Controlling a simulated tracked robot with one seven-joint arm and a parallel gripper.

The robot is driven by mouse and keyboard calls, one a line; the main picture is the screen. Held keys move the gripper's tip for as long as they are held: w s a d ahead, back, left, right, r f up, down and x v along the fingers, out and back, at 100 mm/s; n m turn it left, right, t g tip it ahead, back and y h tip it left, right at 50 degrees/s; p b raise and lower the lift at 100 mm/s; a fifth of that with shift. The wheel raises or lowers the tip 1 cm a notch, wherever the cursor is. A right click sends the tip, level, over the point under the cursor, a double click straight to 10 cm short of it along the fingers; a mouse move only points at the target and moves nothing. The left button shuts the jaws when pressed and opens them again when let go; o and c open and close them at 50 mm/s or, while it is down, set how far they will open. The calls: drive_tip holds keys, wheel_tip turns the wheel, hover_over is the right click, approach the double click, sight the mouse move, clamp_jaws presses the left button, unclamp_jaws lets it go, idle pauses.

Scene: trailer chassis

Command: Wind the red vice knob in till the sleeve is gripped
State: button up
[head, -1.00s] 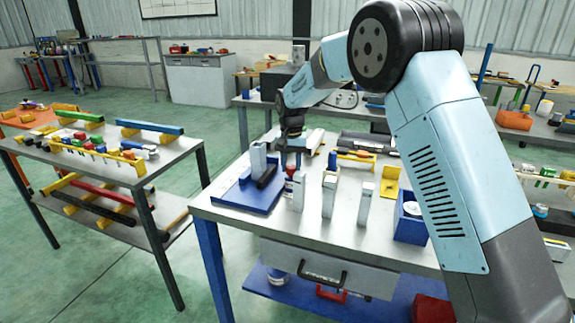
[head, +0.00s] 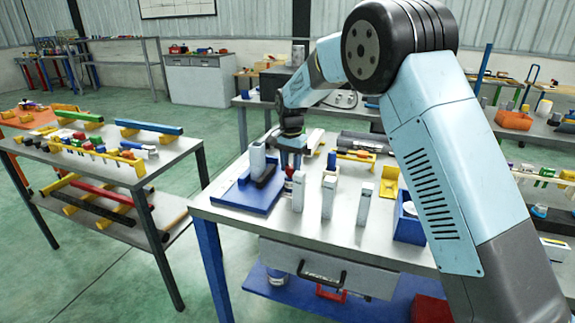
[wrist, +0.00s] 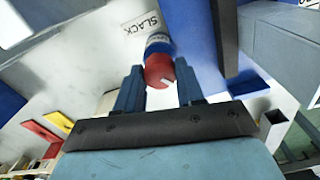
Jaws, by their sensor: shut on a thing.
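The red vice knob (wrist: 158,72) has a white mark on its face and a blue collar behind it in the wrist view. My gripper (wrist: 160,82) has its two blue fingers on either side of the knob and is shut on it. A white label reading SLACK (wrist: 142,24) lies beside the collar. In the head view my gripper (head: 290,164) points down at the right side of the vice, which has grey upright parts (head: 258,158) on a blue base plate (head: 232,196). I cannot make out the sleeve clearly in either view.
Several grey upright blocks (head: 329,196) stand on the bench right of the blue plate. A yellow bracket (head: 389,182) and a blue open box (head: 408,228) are further right. A second table (head: 125,168) with coloured parts stands to the left across a floor gap.

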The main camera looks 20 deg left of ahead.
sight(291, 166)
drive_tip(key=shift+w, duration=0.1)
drive_tip(key=o, duration=1)
drive_tip(key=shift+o, duration=0.2)
wheel_tip(291, 166, up, 14)
drive_tip(key=shift+f, duration=0.15)
